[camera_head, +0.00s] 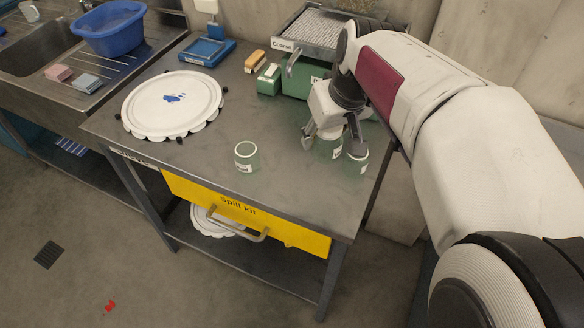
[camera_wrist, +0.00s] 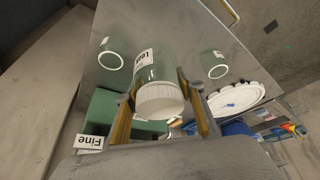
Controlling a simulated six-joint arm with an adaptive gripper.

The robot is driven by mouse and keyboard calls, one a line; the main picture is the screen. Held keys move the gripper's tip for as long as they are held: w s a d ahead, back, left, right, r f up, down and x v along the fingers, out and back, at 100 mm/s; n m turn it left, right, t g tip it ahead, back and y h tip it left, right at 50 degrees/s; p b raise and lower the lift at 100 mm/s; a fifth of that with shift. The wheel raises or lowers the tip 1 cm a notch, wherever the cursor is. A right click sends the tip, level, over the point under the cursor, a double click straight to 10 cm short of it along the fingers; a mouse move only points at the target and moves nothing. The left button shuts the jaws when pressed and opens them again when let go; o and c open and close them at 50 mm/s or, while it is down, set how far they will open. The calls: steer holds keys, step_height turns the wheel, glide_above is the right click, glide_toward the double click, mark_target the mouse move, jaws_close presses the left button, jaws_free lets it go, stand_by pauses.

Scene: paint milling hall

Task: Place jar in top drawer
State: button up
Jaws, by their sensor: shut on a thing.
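My gripper (camera_head: 331,140) is shut on a green-tinted glass jar (camera_head: 328,149) over the right part of the table. In the wrist view my gripper (camera_wrist: 155,90) has its fingers on either side of this jar (camera_wrist: 154,66), which has a white lid and a partly readable label. I cannot tell whether it touches the table. A grey, ribbed tray-like drawer labelled Coarse (camera_head: 325,29) shows at the back, above a green unit (camera_head: 300,82) with a handle. Part of the unit is hidden by my arm. A Fine label (camera_wrist: 90,142) shows in the wrist view.
Two other jars stand on the table, one left (camera_head: 247,158) and one right (camera_head: 357,163) of the held jar. A white round lid (camera_head: 172,103) lies at the left. A yellow Spill kit drawer (camera_head: 240,214) is under the tabletop.

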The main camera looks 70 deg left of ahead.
steer(key=shift+f, duration=1.3)
glide_above(316, 179)
steer(key=d, duration=0.2)
steer(key=shift+f, duration=2.5)
steer(key=shift+f, duration=2.5)
steer(key=shift+f, duration=0.1)
steer(key=o, duration=1.2)
